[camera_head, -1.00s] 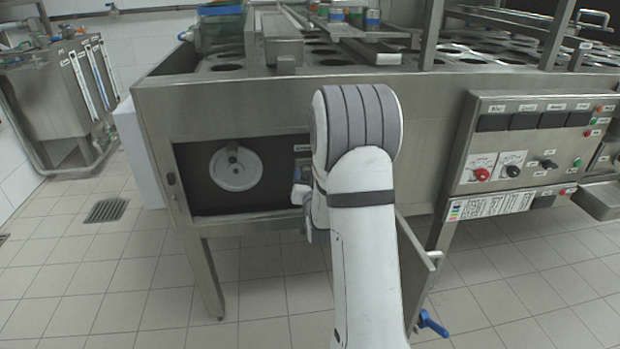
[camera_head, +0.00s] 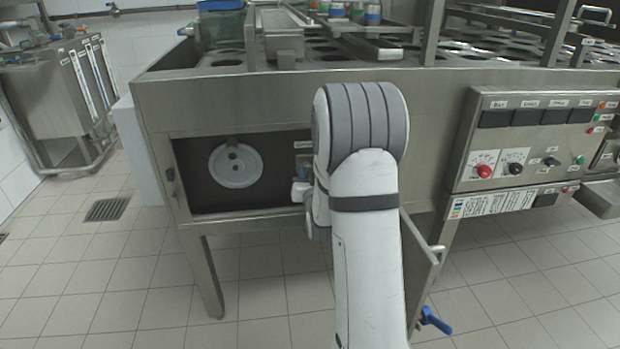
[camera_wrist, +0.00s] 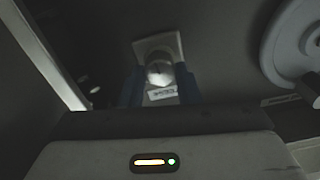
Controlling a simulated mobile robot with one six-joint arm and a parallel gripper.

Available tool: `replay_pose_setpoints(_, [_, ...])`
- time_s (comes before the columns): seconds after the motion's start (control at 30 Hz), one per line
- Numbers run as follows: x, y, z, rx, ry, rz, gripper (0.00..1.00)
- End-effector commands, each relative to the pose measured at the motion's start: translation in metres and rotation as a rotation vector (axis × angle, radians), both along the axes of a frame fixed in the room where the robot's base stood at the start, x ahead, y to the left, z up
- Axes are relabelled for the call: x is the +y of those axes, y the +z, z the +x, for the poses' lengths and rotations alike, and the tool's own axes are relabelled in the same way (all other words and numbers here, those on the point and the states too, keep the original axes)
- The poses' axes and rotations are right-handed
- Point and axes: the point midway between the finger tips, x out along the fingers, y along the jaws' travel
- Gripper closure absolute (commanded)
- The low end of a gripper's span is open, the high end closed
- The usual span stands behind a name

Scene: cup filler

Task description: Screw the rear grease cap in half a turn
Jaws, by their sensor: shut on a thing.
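The grease cap (camera_wrist: 160,71) is a small round grey knob on a pale square plate, seen in the wrist view, with a small label beside it that I cannot read. My gripper (camera_wrist: 159,84) has its blue fingers on either side of the cap and is shut on it. In the head view my arm covers the cap and most of my gripper, inside the right part of the dark opening (camera_head: 200,198) in the machine's front. A label shows above that spot. Whether this is the rear cap cannot be told.
A pale handwheel (camera_head: 236,167) with a knob sits left of my gripper in the opening, and at the right in the wrist view (camera_wrist: 285,45). An open door panel (camera_head: 420,265) hangs below right. A control panel (camera_head: 540,140) is farther right.

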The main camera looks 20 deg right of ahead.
Motion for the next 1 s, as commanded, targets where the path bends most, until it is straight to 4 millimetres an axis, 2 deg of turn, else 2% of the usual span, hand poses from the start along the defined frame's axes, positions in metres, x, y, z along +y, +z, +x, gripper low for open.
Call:
replay_pose_setpoints(0.2, [0.0, 0.0, 0.0, 0.001, -0.001, 0.0, 0.93])
replay_pose_setpoints(0.23, [0.0, 0.0, 0.0, 0.001, -0.001, 0.0, 0.68])
replay_pose_setpoints(0.47, [-0.001, 0.0, 0.0, 0.001, -0.001, 0.001, 0.49])
replay_pose_setpoints(0.77, [0.0, 0.001, -0.003, 0.001, -0.001, 0.001, 0.48])
replay_pose_setpoints(1.0, [0.01, 0.002, -0.039, 0.003, -0.001, 0.002, 0.48])
